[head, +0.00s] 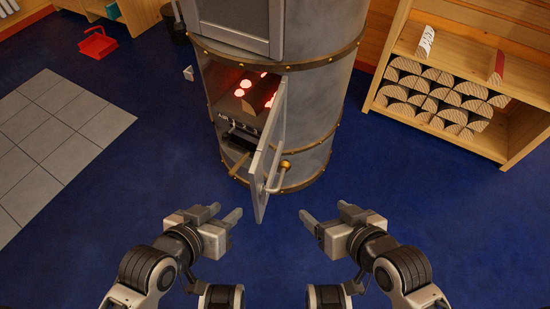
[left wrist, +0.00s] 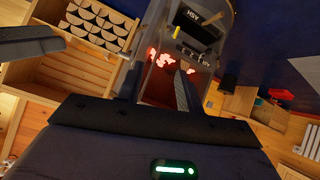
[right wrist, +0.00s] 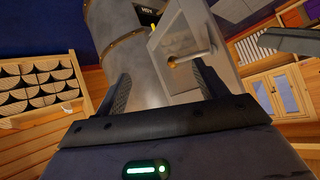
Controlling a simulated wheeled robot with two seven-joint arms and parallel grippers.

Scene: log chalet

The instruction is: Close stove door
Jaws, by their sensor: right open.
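The stove (head: 318,125) is a grey metal cylinder with brass bands. Its lower door (head: 266,155) stands open, swung out towards me, and glowing embers (head: 243,88) show inside. A bar handle with a brass end (head: 283,168) is on the door's right face. The door also shows in the right wrist view (right wrist: 168,42), between the fingers. My left gripper (head: 226,214) is open and empty, left of the door's lower edge. My right gripper (head: 322,213) is open and empty, in front and right of the door. Neither appears to touch it.
A wooden rack (head: 450,80) with stacked logs stands at the right. Grey floor tiles (head: 55,140) lie at the left, and a red dustpan (head: 97,43) is at the back left. The blue floor around the stove's front is clear.

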